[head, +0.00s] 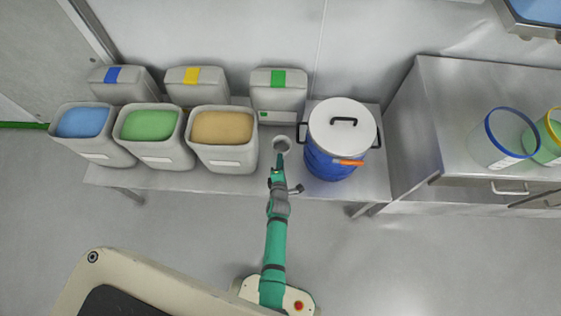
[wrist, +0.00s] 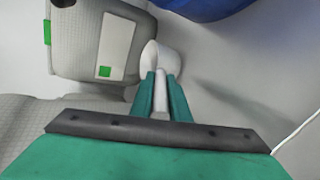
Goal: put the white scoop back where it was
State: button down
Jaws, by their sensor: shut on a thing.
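My gripper (head: 278,170) reaches over the front of the steel bench. It is shut on the handle of the white scoop (head: 282,145). In the wrist view, the scoop's round bowl (wrist: 165,62) shows beyond my gripper's fingers (wrist: 161,92), with the pale handle between them. The scoop is in the gap between the tan-filled bin (head: 223,157) and the blue pot with a white lid (head: 330,165). I cannot tell whether the scoop touches the bench.
The lidded bin with a green tag (head: 278,95) stands behind the scoop. Bins of green powder (head: 152,150) and blue powder (head: 84,148) stand farther left. A steel cabinet (head: 440,110) with clear tubs is at right. The floor in front is clear.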

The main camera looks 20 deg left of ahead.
jog(key=shift+f, duration=0.1)
jog(key=c, duration=1.7)
grip_release()
jog(key=s+d+r+m+h, duration=0.1)
jog(key=s+d+r+m, duration=0.35)
jog(key=s, duration=0.35)
jog(key=s+d+r+m+t, duration=0.1)
jog(key=s+d+r+m, duration=0.25)
jog(key=s+r, duration=0.4)
jog(key=s+d+r+m+h, duration=0.1)
jog(key=s+d+r+m, duration=0.3)
jog(key=s, duration=0.6)
jog(key=s+d+r+m, duration=0.1)
jog(key=s+r+m, duration=0.2)
jog(key=r, duration=0.3)
jog(key=s+d+r+m+t+h, duration=0.1)
jog(key=s+d+r+m, duration=0.1)
jog(key=s+r+m, duration=0.1)
jog(key=s+d+r+m, duration=0.1)
jog(key=s+r+m, duration=0.2)
jog(key=r+m, duration=0.2)
jog(key=shift+s+d+r+m+t+h, duration=0.1)
jog(key=shift+d+r+m+t+h, duration=0.1)
jog(key=shift+r, duration=0.75)
jog(key=shift+s+d+r+m+t+h, duration=0.1)
jog(key=shift+d+r+t+h, duration=0.1)
jog(key=shift+r, duration=0.7)
